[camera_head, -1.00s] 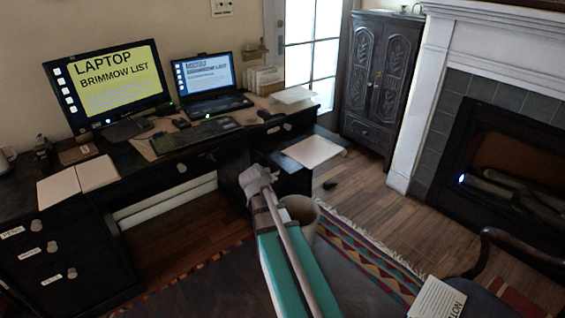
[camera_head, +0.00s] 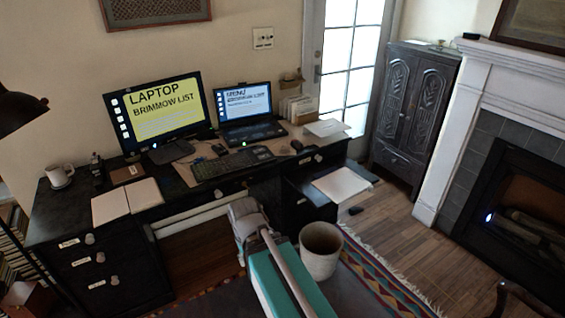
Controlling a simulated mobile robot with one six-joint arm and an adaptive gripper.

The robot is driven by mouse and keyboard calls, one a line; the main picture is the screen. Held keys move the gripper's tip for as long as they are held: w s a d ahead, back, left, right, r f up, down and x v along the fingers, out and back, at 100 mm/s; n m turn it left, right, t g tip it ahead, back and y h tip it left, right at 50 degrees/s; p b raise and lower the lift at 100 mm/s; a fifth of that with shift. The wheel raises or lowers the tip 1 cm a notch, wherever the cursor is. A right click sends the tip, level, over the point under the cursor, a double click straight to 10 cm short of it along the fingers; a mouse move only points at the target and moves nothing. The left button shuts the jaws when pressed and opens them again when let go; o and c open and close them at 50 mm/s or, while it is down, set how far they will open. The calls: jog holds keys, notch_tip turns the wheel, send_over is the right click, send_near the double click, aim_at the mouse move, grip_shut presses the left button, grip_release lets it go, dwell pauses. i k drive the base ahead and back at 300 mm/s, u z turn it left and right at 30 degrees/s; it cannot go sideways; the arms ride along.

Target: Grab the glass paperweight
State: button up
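I cannot make out a glass paperweight for certain in the head view. A dark desk (camera_head: 205,207) runs along the wall, with several small items on its top that are too small to identify. A small dark object (camera_head: 298,146) sits near its right end, and its kind is unclear. My teal and grey arm reaches up from the bottom middle of the view, in front of the desk. My gripper cannot be made out in the view.
A monitor (camera_head: 153,112), a laptop (camera_head: 247,116), a keyboard (camera_head: 233,163) and a white mug (camera_head: 60,176) stand on the desk. A pale bin (camera_head: 321,252) stands on the floor beside my arm. A carved cabinet (camera_head: 414,112) and fireplace (camera_head: 520,195) are at right. Wood floor lies between.

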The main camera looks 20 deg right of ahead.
aim_at(285, 149)
jog(key=k, duration=1.35)
jog(key=u, duration=0.3)
jog(key=i, duration=0.9)
jog(key=u, duration=0.45)
jog(key=i, duration=1.6)
jog(key=z, duration=0.65)
jog(key=i, duration=0.65)
jog(key=z, duration=0.5)
